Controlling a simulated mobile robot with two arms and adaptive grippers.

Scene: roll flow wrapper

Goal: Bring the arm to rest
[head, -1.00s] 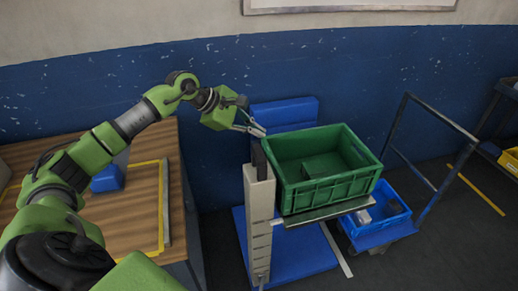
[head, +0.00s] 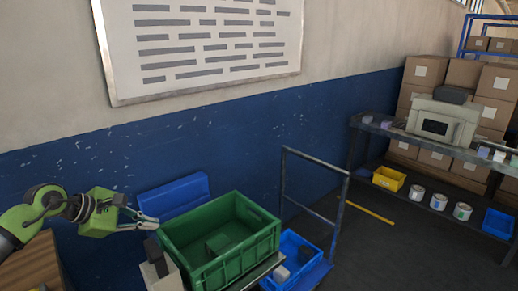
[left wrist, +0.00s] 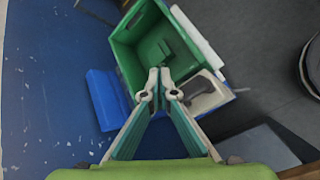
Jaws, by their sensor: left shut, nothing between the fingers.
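My left arm (head: 45,208) comes in from the left edge in the head view. Its left gripper (head: 150,220) is shut and empty, just left of the green crate (head: 232,277) and above the pale post beside it. In the left wrist view the shut fingertips (left wrist: 160,82) show in front of the crate (left wrist: 127,58), apart from any held thing. A dark green block (head: 216,243) lies inside the crate. My right gripper does not show in either view.
A blue bin (head: 312,249) sits right of the crate by a cart with a grey handle frame (head: 283,190). A wooden table (head: 35,268) is at lower left. A shelf with a machine (head: 440,122) and stacked cartons (head: 428,70) stands at the right. Dark floor lies between.

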